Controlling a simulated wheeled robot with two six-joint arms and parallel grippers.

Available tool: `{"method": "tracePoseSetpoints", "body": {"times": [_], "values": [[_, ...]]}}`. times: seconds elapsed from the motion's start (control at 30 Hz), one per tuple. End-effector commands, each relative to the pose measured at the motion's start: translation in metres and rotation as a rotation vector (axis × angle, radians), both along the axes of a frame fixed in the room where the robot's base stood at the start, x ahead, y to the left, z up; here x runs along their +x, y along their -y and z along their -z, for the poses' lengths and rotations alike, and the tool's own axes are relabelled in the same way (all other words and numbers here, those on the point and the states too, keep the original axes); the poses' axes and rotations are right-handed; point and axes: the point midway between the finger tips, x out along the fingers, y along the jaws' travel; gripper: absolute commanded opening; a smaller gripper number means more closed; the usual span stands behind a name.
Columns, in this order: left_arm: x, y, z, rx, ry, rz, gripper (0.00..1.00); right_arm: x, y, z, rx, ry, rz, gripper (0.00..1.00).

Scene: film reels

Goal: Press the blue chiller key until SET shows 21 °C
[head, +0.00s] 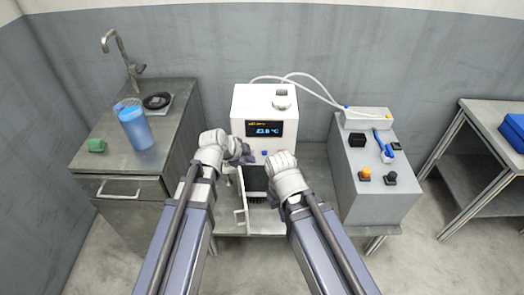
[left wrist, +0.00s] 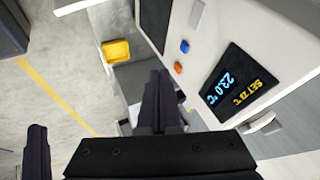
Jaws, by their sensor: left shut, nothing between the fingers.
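The white chiller (head: 282,101) stands on a low table in the middle of the head view. Its dark display (head: 264,129) also shows in the left wrist view (left wrist: 229,86), with 23.0 °C in blue and a yellow SET line that seems to read 23 °C. The blue key (left wrist: 184,46) is on the chiller's front beside an orange key (left wrist: 179,68). My left gripper (head: 246,152) is in front of the chiller, shut and empty. In the wrist view its fingertips (left wrist: 158,74) look apart from the blue key. My right gripper's fingers are hidden behind its wrist.
A steel cabinet (head: 165,118) with a faucet, blue jug (head: 136,128) and green block (head: 96,145) stands left. A grey cabinet (head: 376,190) with small items stands right. White hoses (head: 313,87) run behind. A yellow object (left wrist: 116,50) lies below the keys in the wrist view.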

Motion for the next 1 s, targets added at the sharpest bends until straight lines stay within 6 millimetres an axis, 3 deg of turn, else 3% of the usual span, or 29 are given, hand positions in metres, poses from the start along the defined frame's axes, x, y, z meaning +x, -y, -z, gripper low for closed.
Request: {"method": "tracePoseSetpoints", "body": {"times": [0.57,1.0], "values": [[0.005,0.003,0.008,0.002,0.003,0.005,0.0,0.0,0.0,0.008,-0.002,-0.001,-0.002,0.0],[0.035,0.026,0.062,0.002,0.003,0.005,0.0,0.0,0.0,0.062,-0.002,-0.002,-0.002,0.0]]}}
